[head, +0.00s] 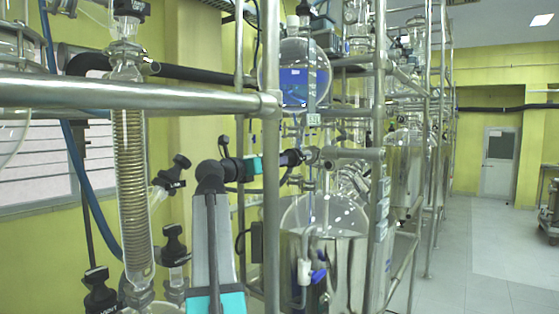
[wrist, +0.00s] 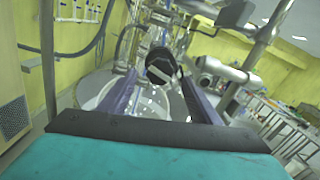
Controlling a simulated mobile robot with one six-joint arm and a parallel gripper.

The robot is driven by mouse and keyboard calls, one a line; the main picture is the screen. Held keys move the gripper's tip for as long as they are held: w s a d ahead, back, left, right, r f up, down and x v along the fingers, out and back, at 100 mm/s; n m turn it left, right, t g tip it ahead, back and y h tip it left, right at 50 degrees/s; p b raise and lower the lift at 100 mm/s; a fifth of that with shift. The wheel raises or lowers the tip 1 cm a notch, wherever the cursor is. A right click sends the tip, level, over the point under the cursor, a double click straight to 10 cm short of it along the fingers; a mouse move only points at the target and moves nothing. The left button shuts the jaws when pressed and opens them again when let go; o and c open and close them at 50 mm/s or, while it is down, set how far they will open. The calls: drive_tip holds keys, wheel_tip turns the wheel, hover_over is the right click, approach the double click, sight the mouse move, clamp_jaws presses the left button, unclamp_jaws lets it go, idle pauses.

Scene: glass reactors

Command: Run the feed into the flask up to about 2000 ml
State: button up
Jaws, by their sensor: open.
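In the head view a round glass feed vessel (head: 303,62) holds blue liquid (head: 303,88) in its lower half. A scale strip hangs in front of it, too small to read. Below it stands the large glass flask (head: 325,213), set in a shiny metal jacket (head: 338,262); its liquid level cannot be read. My gripper (head: 300,157) is at the glass line between the two. In the wrist view my open gripper (wrist: 160,76) has a black valve knob (wrist: 162,63) between its fingers; whether they touch it is unclear. The flask (wrist: 150,103) shows beyond the fingers.
Steel frame posts (head: 271,200) and a thick horizontal rail (head: 130,93) stand close around my arm. A glass coil condenser (head: 133,180) is at the left. Another steel pipe (wrist: 228,70) runs right of the fingers. Open floor (head: 480,250) lies to the right.

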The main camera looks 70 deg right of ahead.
drive_tip(key=shift+p+x, duration=0.4)
drive_tip(key=shift+x, duration=2.4)
drive_tip(key=c, duration=1.1)
